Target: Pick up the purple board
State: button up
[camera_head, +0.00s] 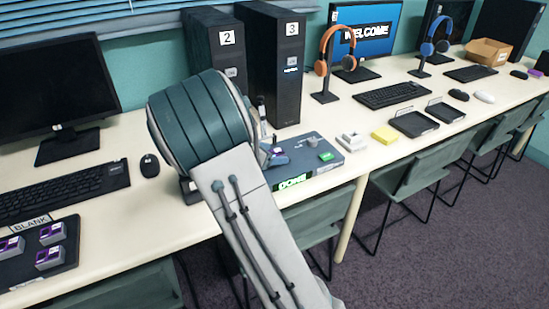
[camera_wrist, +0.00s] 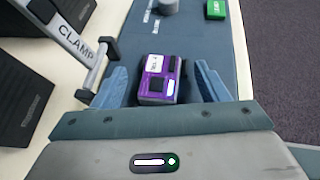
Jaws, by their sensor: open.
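The purple board (camera_wrist: 161,79) shows in the wrist view, a small purple block with white and dark parts on top. It lies on the blue-grey surface of a device, and it shows only as a small purple bit in the head view, if at all, behind my arm. My gripper (camera_wrist: 160,88) is open, with one blue finger on each side of the board. Gaps show between the fingers and the board. In the head view my gripper is mostly hidden behind my arm, over the blue-grey device (camera_head: 330,160).
A clamp bar (camera_wrist: 75,42) marked CLAMP stands left of the board in the wrist view. A green button (camera_wrist: 216,9) is at upper right. Black towers (camera_head: 275,75) stand behind the device. A tray (camera_head: 68,258) marked BLANK holds several purple-topped blocks at lower left.

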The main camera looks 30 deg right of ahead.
jog(key=shift+c, duration=0.2)
jog(key=c, duration=1.2)
jog(key=shift+o, duration=0.2)
jog(key=shift+r, duration=0.1)
